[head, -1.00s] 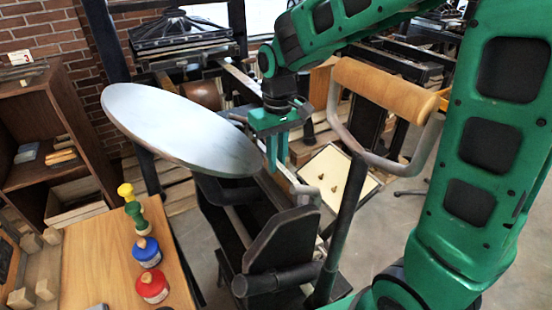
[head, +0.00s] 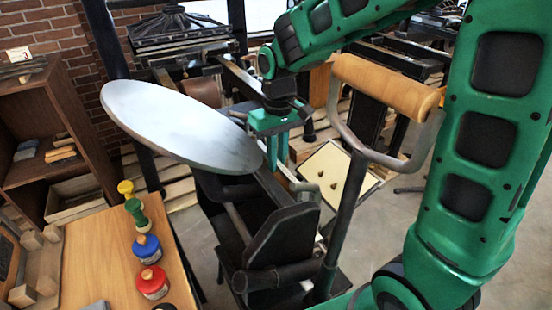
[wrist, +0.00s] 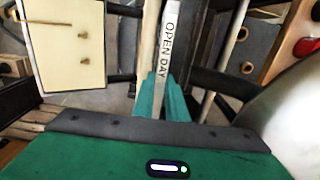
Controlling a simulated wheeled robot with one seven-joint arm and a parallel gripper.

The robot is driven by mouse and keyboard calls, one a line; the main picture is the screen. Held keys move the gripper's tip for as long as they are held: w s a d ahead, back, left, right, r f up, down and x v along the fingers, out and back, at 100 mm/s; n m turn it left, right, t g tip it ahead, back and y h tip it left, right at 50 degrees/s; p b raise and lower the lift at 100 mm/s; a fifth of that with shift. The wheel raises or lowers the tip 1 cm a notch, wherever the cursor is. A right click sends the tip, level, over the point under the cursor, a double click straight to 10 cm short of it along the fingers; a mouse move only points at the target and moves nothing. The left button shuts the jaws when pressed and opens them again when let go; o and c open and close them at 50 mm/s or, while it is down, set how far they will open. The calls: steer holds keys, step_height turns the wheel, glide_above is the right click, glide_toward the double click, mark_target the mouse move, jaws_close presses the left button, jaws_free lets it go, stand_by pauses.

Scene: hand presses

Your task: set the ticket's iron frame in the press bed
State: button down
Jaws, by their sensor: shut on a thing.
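My gripper (head: 278,150) is over the middle of the press, its green fingers pointing down. In the wrist view its fingers (wrist: 165,100) are shut on a narrow bar lettered OPEN DAY, the edge of the iron frame (wrist: 170,38). In the head view only a thin pale strip shows by the fingertips; most of the frame is hidden. The dark hand press (head: 285,240) has a round grey ink disc (head: 180,125) left of my gripper. The bed is largely hidden behind the press's dark parts, and I cannot tell whether the frame touches it. The ticket cannot be made out.
A bent lever with a wooden grip (head: 385,85) rises right of my gripper. A cream board with small brass-coloured pieces (head: 328,168) lies behind the press. A wooden table (head: 95,265) at left carries coloured ink pots (head: 147,250). A shelf (head: 85,120) stands beyond.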

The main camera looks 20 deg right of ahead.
steer(key=shift+s+f, duration=0.1)
steer(key=shift+f, duration=0.2)
stand_by(0.6)
steer(key=c, duration=1.7)
jaws_free()
steer(key=shift+o, duration=0.6)
steer(key=shift+r, duration=0.1)
steer(key=shift+r, duration=2.2)
steer(key=shift+d, duration=0.1)
